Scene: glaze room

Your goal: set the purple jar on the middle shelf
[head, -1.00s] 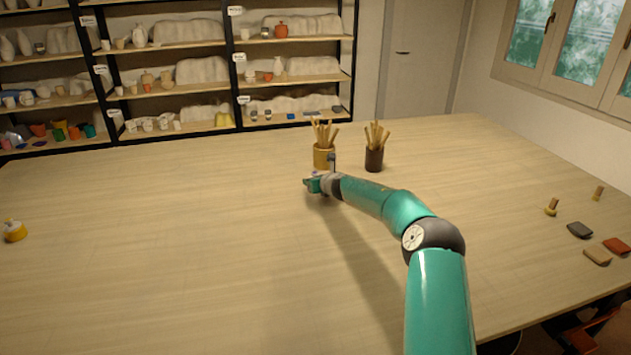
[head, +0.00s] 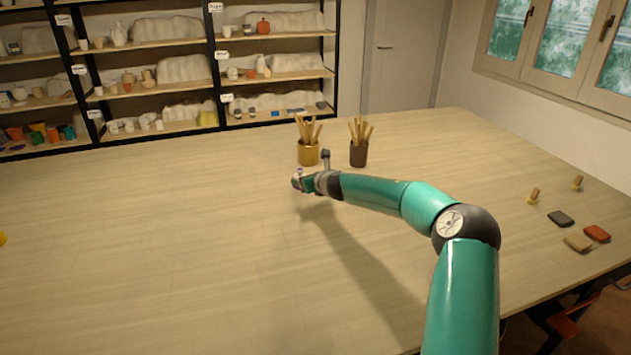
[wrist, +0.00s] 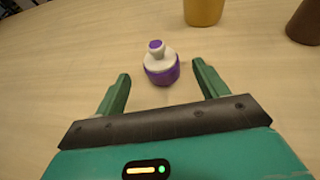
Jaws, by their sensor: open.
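The purple jar (wrist: 161,72) stands upright on the table, with a white upper part and a purple-topped knob. My gripper (wrist: 162,78) is open, its two green fingers on either side of the jar's near side. The jar is beyond or just between the fingertips, and I see no finger touching it. In the head view my gripper (head: 301,182) is low over the table; a small purple spot shows at its tip and the rest of the jar is mostly hidden. The shelf rack (head: 211,68) stands behind the table with several levels.
A yellow pot of sticks (head: 308,153) and a dark pot of sticks (head: 358,155) stand just beyond my gripper. The shelves hold pale vessels and coloured pots. Sponges and small blocks (head: 577,243) lie at the right. The table's left side is largely bare.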

